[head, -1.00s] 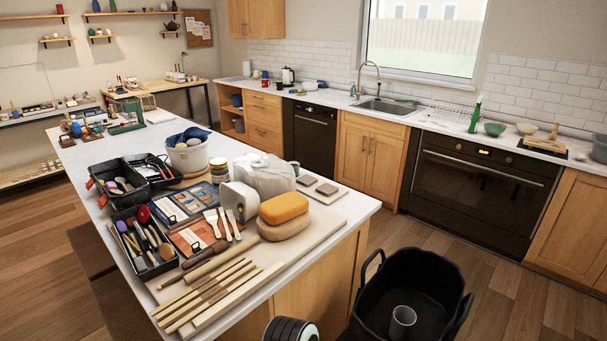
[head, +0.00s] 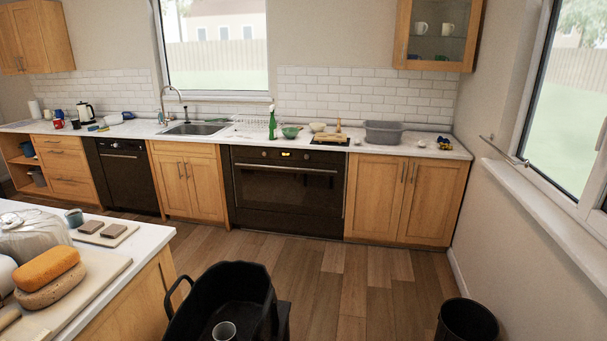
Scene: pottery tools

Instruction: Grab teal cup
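A teal cup (head: 74,217) stands on the white-topped island at the left, behind two small dark blocks. Its near side shows, and it sits close to a clear, glass-like cover (head: 34,236). Neither my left gripper nor my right gripper shows in the head view.
The island (head: 150,238) fills the lower left, with an orange sponge (head: 47,265) near its edge. A black tub (head: 215,292) holding a grey cup (head: 223,331) is below centre. A black bin (head: 467,320) stands at lower right. Wooden floor between is clear.

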